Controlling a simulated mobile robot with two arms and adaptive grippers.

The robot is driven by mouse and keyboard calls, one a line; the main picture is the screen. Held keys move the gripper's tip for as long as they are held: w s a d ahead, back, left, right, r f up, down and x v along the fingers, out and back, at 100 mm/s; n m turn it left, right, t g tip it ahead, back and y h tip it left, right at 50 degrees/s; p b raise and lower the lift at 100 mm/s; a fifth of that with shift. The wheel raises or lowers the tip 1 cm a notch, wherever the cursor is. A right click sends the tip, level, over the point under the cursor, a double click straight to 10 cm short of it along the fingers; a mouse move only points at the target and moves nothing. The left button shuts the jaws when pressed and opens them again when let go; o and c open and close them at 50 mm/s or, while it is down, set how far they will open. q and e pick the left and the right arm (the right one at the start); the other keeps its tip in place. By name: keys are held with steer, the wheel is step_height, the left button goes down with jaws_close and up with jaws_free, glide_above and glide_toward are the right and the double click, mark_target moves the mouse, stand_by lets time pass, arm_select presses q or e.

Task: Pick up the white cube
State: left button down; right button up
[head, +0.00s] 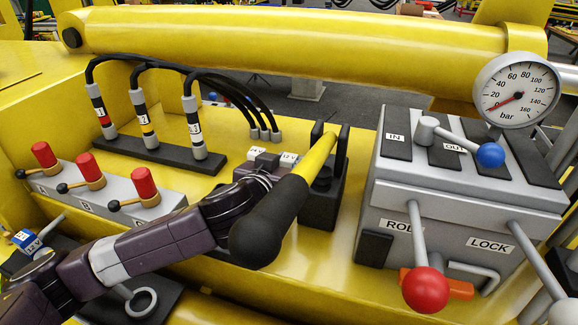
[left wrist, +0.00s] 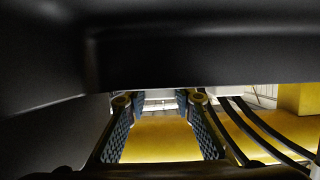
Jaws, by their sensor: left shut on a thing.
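Small whitish cubes (head: 288,158) show just behind the gripper, on the yellow deck near the foot of the big lever. My left gripper (head: 262,170) reaches in from the lower left, behind the lever's black grip. It is shut on a small whitish cube (head: 267,160), as far as I can tell; the grip and wrist hide most of the fingers. In the left wrist view, the two patterned finger pads (left wrist: 160,118) show with yellow surface beyond, and a large black shape covers the upper part. My right gripper is not in view.
The yellow lever with black grip (head: 275,215) stands right in front of the gripper. A grey control box (head: 460,190) with levers and gauge (head: 516,90) is on the right. Hoses (head: 195,115) and red-knobbed valves (head: 145,185) are on the left.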

mark_target(289, 157)
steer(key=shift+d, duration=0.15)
arm_select(q)
steer(key=shift+r, duration=0.5)
step_height(289, 157, up, 19)
steer(key=b, duration=0.5)
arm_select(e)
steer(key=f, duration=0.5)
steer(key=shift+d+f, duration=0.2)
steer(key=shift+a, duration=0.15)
